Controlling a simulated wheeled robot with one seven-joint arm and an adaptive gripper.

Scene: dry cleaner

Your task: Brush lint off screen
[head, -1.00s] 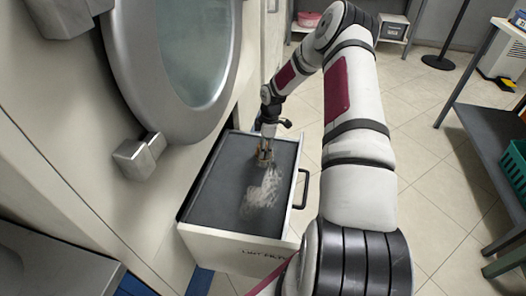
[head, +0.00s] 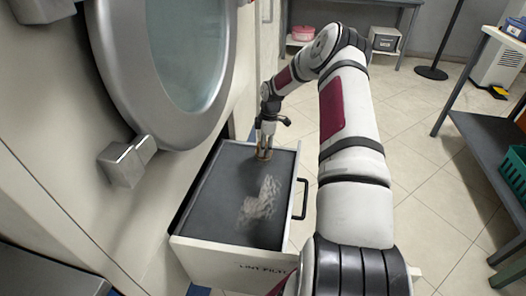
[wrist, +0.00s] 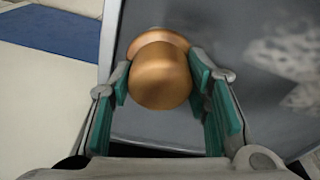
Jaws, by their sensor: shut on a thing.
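The lint screen (head: 215,200) is the dark grey flat surface inside the pulled-out lint filter drawer (head: 232,256). A patch of pale grey lint (head: 262,200) lies on its right-hand middle; it also shows, blurred, in the wrist view (wrist: 290,55). My gripper (head: 264,150) is over the far part of the screen, beyond the lint. Its teal-padded fingers are shut on a rounded copper-coloured handle (wrist: 160,75), seemingly the brush's. The brush's lower end is hidden beneath the handle, so I cannot tell whether it touches the screen.
A large round machine door (head: 170,60) stands just left of the drawer. The drawer's black handle (head: 300,199) sticks out on its right side. A shelf with a green basket (head: 515,165) stands at far right. Tiled floor between is clear.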

